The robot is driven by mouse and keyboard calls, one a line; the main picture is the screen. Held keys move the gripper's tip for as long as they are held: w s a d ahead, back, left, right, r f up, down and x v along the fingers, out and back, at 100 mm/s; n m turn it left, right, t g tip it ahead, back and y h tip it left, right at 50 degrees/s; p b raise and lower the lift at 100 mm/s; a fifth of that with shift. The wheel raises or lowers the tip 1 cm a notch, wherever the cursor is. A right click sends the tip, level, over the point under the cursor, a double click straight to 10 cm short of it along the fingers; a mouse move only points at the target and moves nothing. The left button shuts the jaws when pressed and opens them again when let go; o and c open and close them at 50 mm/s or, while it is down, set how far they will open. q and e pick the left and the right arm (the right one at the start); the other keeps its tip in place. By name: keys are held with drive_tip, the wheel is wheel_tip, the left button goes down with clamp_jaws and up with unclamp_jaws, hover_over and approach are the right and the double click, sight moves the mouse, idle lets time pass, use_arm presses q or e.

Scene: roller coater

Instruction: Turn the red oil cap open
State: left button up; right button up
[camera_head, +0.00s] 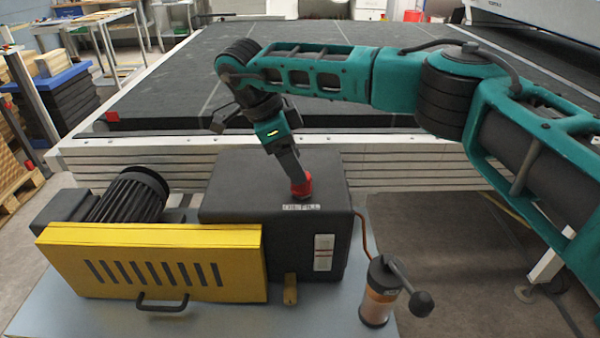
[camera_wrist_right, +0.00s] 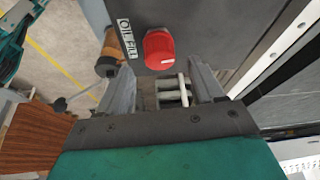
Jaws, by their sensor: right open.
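The red oil cap (camera_head: 302,188) sits on top of the dark grey gearbox housing (camera_head: 240,185), just behind an oil fill label (camera_head: 301,207). My right gripper (camera_head: 292,170) points down at the cap from above, and its fingers overlap the cap's upper part in the head view. In the right wrist view, the red cap (camera_wrist_right: 160,50) lies just past the tips of the open fingers (camera_wrist_right: 160,72), roughly centred between them. The fingers do not look closed on the cap; the exact gap is hard to tell. My left gripper is in neither view.
A yellow guard (camera_head: 150,262) with a black handle and a ribbed motor (camera_head: 128,197) stand left of the housing. A hand-cranked pump (camera_head: 380,290) stands at its front right. A wide black conveyor bed (camera_head: 180,75) with a pale side rail lies behind.

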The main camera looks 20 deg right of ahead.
drive_tip(key=v, duration=0.8)
drive_tip(key=shift+r, duration=0.2)
drive_tip(key=shift+a, duration=0.1)
